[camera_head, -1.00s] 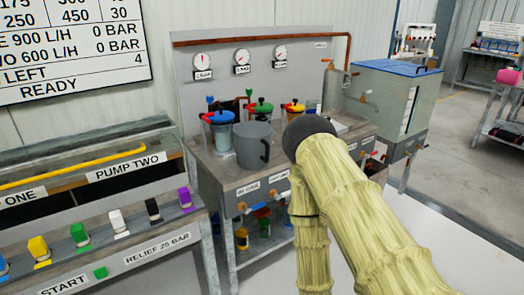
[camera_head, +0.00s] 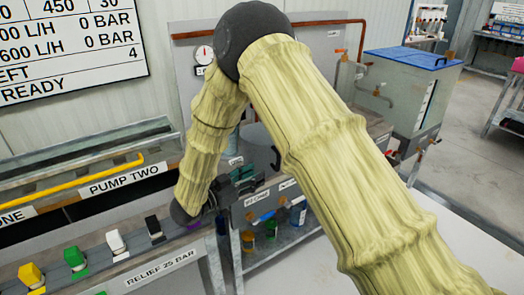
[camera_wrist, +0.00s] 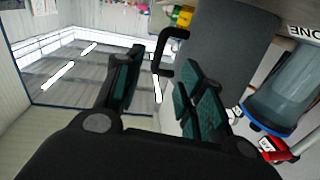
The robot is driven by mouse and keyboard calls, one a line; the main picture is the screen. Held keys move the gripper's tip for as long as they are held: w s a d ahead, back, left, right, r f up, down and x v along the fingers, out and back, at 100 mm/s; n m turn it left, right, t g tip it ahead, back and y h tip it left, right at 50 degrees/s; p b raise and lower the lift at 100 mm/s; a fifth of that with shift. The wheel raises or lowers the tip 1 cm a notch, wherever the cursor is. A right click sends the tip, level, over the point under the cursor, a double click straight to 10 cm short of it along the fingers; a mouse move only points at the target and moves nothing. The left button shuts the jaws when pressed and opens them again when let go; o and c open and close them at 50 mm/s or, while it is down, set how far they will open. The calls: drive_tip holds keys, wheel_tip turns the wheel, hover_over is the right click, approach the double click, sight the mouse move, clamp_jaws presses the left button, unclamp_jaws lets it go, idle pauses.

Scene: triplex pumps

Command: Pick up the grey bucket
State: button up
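The grey bucket (camera_wrist: 228,48) fills the upper right of the wrist view, its dark handle (camera_wrist: 163,55) pointing toward the gap between my fingers. In the head view the bucket (camera_head: 258,143) stands on the grey bench, mostly hidden behind my arm. My gripper (camera_wrist: 163,75) is open, with green-padded fingers apart and nothing held. In the head view my gripper (camera_head: 240,182) is low beside the bucket, near the bench's front edge. The handle appears just beyond the fingertips; I cannot tell whether it lies between them.
A clear blue vessel (camera_wrist: 283,90) stands beside the bucket in the wrist view. The control panel with coloured switches (camera_head: 115,240) is at lower left. A blue-lidded tank (camera_head: 410,85) stands to the right. Bottles (camera_head: 298,210) sit on the shelf below. Open floor lies at right.

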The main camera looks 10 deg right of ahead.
sight(278, 169)
drive_tip(key=p+x, duration=0.1)
drive_tip(key=x, duration=1)
drive_tip(key=shift+p, duration=0.4)
drive_tip(key=shift+c, duration=0.3)
drive_tip(key=shift+r, duration=0.1)
clamp_jaws()
